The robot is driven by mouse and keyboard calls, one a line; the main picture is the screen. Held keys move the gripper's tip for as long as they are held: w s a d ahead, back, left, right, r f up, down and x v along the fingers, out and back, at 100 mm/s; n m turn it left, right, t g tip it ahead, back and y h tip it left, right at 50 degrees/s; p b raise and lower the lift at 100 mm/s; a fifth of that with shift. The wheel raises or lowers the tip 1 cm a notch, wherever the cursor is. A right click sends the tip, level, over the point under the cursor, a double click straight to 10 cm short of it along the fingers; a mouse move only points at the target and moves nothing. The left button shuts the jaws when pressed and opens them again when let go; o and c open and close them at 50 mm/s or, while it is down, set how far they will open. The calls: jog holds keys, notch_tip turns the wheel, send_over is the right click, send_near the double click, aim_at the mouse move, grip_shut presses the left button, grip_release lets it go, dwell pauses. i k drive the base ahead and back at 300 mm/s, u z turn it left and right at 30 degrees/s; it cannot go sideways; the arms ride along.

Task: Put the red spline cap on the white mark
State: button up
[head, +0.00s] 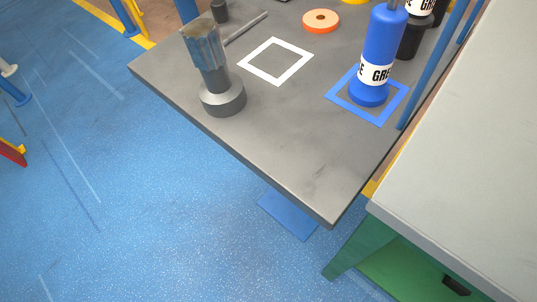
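The white mark is a white square outline (297,69) on the dark grey table top, and its inside is empty. I see no red spline cap in this view. An orange ring (321,20) with a dark hole lies behind the mark, to its right. A grey part with a wide round base and a ribbed blue-grey top (209,65) stands left of the mark, apart from it. My gripper does not show.
A blue grease bottle (378,45) stands on a blue square outline (350,111) at right. Darker bottles stand behind it, near a blue post (432,65). The table's front corner is clear.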

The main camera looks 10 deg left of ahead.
aim_at(274, 60)
jog(key=u, duration=0.05)
jog(key=i, duration=1.65)
jog(key=z, duration=0.9)
jog(key=i, duration=0.2)
jog(key=u, duration=0.95)
